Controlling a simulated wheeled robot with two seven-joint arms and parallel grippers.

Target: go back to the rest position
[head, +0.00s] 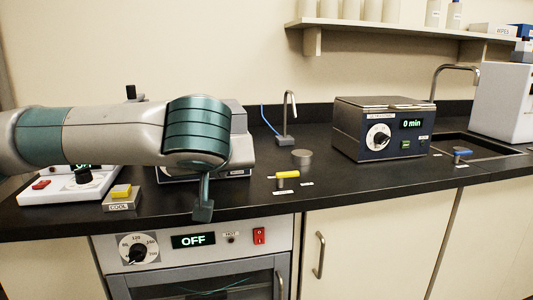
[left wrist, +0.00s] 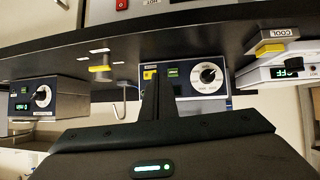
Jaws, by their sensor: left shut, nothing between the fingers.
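My left arm reaches in from the left in the head view. Its gripper (head: 204,205) points down at the front edge of the black bench, with shut fingers and nothing between them. In the left wrist view, which shows the scene upside down, the shut fingers (left wrist: 156,98) stand in front of a box with a white dial (left wrist: 206,76). In the head view that box is mostly hidden behind my arm. My right gripper is in neither view.
The black bench (head: 350,180) carries a yellow-handled item (head: 287,174), a metal cylinder (head: 302,157), a "0 min" box (head: 372,145) and a COOL block (head: 121,199). An oven reading OFF (head: 194,240) is below the gripper. Bench space right of the gripper is partly clear.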

